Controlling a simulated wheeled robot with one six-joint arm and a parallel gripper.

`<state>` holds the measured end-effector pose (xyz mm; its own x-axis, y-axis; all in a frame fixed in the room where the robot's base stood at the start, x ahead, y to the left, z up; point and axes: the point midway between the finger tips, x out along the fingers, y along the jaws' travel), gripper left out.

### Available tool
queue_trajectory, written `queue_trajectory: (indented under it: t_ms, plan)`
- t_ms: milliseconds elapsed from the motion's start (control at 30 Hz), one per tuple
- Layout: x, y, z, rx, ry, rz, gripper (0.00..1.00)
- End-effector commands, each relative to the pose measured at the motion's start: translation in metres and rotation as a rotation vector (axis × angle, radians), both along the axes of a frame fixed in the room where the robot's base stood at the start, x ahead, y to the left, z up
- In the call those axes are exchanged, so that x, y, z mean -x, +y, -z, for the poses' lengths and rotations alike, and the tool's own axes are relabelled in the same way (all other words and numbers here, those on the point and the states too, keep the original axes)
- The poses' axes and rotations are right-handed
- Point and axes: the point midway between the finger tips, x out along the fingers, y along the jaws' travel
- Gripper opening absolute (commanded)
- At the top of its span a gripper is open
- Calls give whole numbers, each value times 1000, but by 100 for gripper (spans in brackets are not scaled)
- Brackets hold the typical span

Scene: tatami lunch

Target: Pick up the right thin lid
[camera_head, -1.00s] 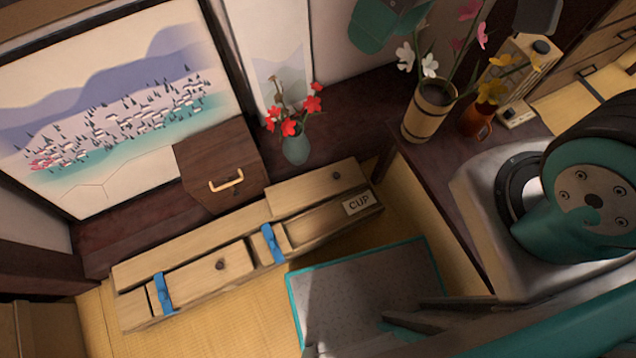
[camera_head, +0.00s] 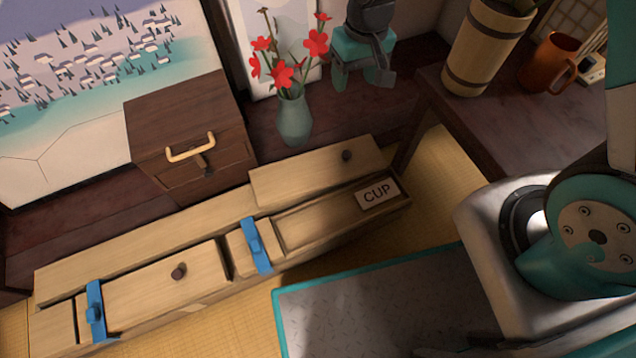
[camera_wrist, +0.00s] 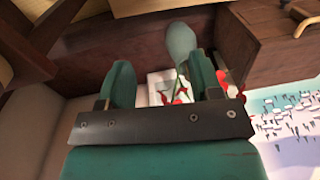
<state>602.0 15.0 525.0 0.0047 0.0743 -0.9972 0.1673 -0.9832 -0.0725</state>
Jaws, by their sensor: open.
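The right thin lid (camera_head: 310,176) is a flat light-wood board with a small dark knob near its right end. It lies along the back right of a long wooden box (camera_head: 330,222), beside an open compartment with a "CUP" label (camera_head: 377,193). A second board with a dark knob, the left lid (camera_head: 150,292), lies on the box between two blue clips. My teal gripper (camera_head: 362,82) is open and empty, beyond the right lid and above the dark ledge, apart from the lid. In the wrist view my open gripper (camera_wrist: 160,80) points towards the vase; no lid is clear there.
A green vase with red flowers (camera_head: 295,118) stands left of my gripper. A dark drawer box with a yellow handle (camera_head: 190,130) is further left. A wooden barrel pot (camera_head: 486,45) and orange mug (camera_head: 553,62) stand on the right table. Tatami shows in front.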

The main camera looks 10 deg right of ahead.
Motion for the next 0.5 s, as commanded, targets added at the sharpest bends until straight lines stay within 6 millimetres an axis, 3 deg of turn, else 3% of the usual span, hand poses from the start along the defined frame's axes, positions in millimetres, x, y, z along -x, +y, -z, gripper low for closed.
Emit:
queue_trajectory:
  t_ms: [33, 200, 500]
  plan:
    - [-4, -3, 43, 14, 6, 11, 59]
    - [-13, -10, 103, 53, 7, 41, 59]
    - [-17, -15, 148, 75, 7, 55, 59]
